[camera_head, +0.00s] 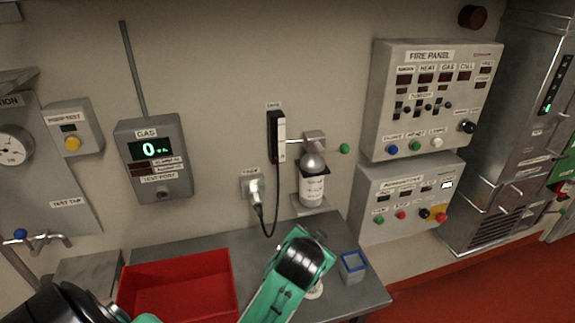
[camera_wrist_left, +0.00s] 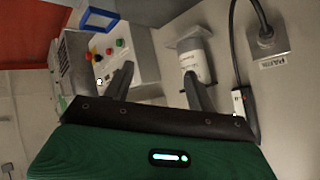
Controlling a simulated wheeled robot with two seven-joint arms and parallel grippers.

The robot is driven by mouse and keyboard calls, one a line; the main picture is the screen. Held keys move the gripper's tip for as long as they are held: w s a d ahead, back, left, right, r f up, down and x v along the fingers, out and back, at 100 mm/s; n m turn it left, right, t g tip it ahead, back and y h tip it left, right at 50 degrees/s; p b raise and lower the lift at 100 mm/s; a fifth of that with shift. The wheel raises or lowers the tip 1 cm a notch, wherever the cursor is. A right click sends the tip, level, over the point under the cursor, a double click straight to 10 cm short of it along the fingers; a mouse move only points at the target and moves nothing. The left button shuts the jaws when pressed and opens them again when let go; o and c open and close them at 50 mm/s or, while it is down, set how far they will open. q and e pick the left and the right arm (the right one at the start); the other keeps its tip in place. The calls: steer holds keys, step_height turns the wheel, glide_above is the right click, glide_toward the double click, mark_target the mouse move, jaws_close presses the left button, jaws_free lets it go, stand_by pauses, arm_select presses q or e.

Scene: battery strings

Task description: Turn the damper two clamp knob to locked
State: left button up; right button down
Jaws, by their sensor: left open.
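I cannot make out a knob labelled as the damper two clamp. The fire panel (camera_head: 425,57) on the wall at the right has small switches, coloured buttons and a black round knob (camera_head: 466,127) at its lower right. A lower panel (camera_head: 371,187) beneath it carries a row of coloured buttons. It also shows in the left wrist view (camera_wrist_left: 147,62). My left gripper (camera_wrist_left: 157,80) is open and empty in the left wrist view, its fingers pointing toward the wall equipment. In the head view its fingertips are hidden behind my green arm. My right gripper is not in view.
A red tray (camera_head: 185,258) and a small blue-rimmed box (camera_head: 351,267) are on the grey bench (camera_head: 372,297). A labelled bottle (camera_head: 312,180) stands by the wall, left of the panels. A black cable (camera_head: 267,222) hangs beside it. A metal cabinet (camera_head: 515,130) stands at the right.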

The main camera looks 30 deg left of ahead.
arm_select(q)
steer(key=w+a+r+n+t+y, duration=0.1)
steer(key=w+r+t+y, duration=0.2)
steer(key=r, duration=1.2)
steer(key=w+r+n+t+y, duration=0.15)
steer(key=w+r, duration=0.25)
steer(key=r, duration=1.1)
steer(key=s+a+r+n+t+y, duration=0.1)
steer(key=s+r+n+y, duration=0.3)
steer(key=r, duration=1.1)
steer(key=s+a+r+n+y, duration=0.15)
steer(key=s+r+y, duration=0.4)
steer(key=r, duration=0.85)
steer(key=shift+n+h, duration=0.3)
steer(key=shift+h, duration=0.3)
steer(key=shift+r+p+x, duration=0.15)
steer(key=shift+p+x, duration=2.05)
steer(key=shift+x, duration=0.9)
steer(key=shift+r+p+x, duration=0.15)
steer(key=shift+p+x, duration=2)
steer(key=shift+x, duration=0.9)
steer(key=shift+s, duration=0.15)
steer(key=c, duration=1)
